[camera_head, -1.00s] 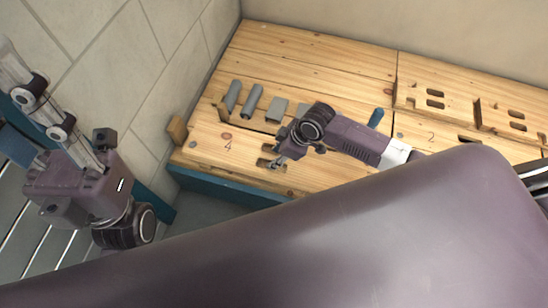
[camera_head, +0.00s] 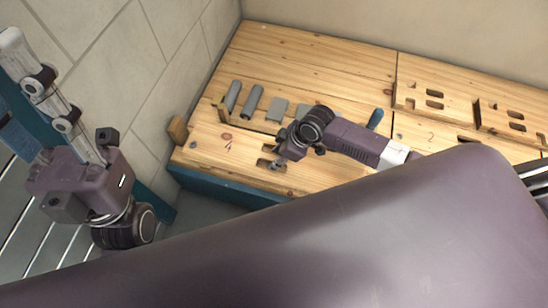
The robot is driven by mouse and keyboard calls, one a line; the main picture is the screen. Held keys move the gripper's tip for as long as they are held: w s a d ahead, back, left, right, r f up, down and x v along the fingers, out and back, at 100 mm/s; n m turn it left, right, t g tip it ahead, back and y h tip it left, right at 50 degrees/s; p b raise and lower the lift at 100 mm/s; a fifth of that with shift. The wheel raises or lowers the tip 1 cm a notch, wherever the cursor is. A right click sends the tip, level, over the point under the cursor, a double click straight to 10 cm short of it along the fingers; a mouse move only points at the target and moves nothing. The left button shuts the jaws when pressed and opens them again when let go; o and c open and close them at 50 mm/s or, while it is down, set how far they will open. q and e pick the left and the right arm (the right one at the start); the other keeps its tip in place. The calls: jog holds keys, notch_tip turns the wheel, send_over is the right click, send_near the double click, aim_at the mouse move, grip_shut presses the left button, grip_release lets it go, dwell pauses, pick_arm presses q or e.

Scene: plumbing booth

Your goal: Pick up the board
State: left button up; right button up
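A wooden board (camera_head: 215,158) marked 4 lies at the left front of the wooden bench, with a slot near its right part. My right gripper (camera_head: 276,164) is low over this board, with its fingertips at the slot. The fingers are small and partly dark, so I cannot tell whether they are open or shut, or touch the board. My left gripper (camera_head: 124,228) is at the lower left, off the bench and beside the tiled wall. Its fingers do not show clearly.
Grey pipe pieces (camera_head: 252,100) and a flat grey block (camera_head: 277,110) lie behind the board. A blue-handled item (camera_head: 376,118) lies near my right arm. More slotted wooden boards (camera_head: 435,98) are at the right.

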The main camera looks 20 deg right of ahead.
grip_shut()
dwell(0.3)
jog(key=shift+w+a+r, duration=0.1)
